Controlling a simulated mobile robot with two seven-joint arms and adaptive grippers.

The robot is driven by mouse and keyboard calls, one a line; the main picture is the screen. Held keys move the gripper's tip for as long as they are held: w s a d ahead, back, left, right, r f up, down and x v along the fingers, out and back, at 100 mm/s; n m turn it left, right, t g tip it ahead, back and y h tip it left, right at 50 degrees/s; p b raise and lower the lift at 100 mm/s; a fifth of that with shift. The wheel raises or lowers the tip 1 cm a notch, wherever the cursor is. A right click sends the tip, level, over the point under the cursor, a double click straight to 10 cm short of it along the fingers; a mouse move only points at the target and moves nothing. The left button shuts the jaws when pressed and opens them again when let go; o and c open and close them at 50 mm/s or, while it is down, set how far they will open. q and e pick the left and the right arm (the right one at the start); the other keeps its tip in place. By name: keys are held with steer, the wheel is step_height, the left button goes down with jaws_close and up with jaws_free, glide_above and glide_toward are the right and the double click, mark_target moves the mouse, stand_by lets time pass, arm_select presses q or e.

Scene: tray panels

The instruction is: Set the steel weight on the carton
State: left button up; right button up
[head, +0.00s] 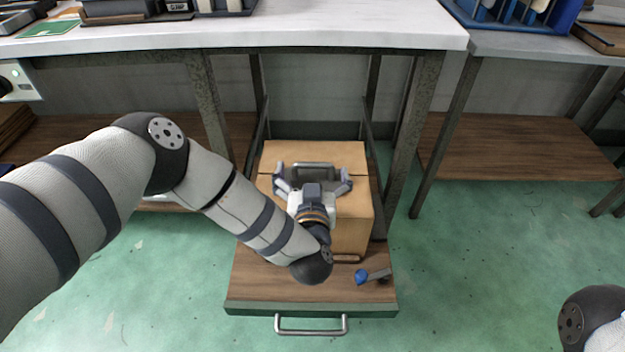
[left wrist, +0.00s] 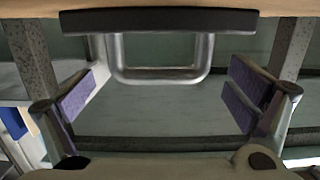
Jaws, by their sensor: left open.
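The carton (head: 350,215) is a tan box standing on a wooden tray platform. The steel weight (head: 315,165), with a grey loop handle, appears on the carton's top. In the left wrist view, which looks upside down, its dark base (left wrist: 158,20) lies against the brown carton surface (left wrist: 290,8) and the steel handle loop extends from it. My left gripper (head: 314,182) is over the carton, open, its fingers either side of the handle with gaps visible in the left wrist view (left wrist: 162,97). The gripper hides part of the carton top. My right gripper is out of view.
The wooden platform (head: 270,285) has a front handle (head: 311,331) and carries a small blue-ended tool (head: 362,276). A white table (head: 350,35) rises behind, with legs beside the carton. A second table with a lower shelf (head: 510,150) stands right. Green floor is clear around.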

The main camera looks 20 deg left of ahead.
arm_select(q)
steer(key=p+v, duration=0.2)
steer(key=v, duration=0.9)
steer(key=shift+s, duration=0.25)
steer(key=shift+d+r, duration=0.1)
